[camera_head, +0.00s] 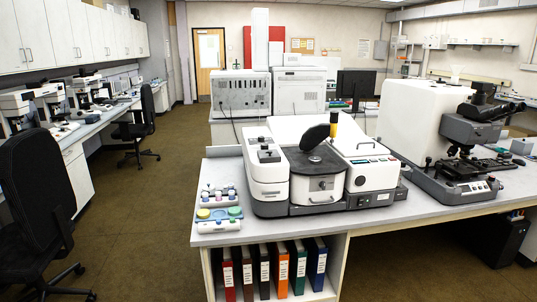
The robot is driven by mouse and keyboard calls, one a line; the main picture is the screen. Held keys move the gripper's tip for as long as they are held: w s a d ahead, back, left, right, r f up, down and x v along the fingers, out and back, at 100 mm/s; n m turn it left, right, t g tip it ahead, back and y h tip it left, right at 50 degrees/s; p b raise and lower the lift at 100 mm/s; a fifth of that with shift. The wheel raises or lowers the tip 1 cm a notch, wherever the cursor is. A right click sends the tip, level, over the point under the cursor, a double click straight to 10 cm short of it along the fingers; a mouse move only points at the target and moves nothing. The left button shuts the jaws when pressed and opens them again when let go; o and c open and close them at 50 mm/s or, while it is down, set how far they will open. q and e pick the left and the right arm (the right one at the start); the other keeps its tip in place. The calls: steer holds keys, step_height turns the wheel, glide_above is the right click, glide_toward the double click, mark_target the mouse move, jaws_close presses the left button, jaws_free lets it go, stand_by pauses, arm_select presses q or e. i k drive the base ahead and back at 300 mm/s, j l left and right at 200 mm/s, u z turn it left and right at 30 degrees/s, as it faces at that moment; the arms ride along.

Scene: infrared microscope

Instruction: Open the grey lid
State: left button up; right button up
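A white and grey instrument (318,188) stands on the near bench. Its middle section has a dark grey top (314,164) with a small round plate set in it. A dark round disc (315,137) stands tilted above the back of this top, beside a small yellow part (333,118). I cannot tell for sure which of these dark parts is the grey lid. Neither of my grippers is in view.
The bench (218,171) holds small colored containers (218,195) at left and a microscope (467,150) at right. Binders (264,272) stand on a shelf below. An office chair (35,200) stands at left. The brown floor (135,220) between is clear.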

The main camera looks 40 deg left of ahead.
mark_target(273, 156)
steer(key=u, duration=0.5)
steer(key=i+u, duration=0.45)
steer(key=i+l+u, duration=0.1)
steer(key=i+u, duration=0.35)
steer(key=i, duration=0.2)
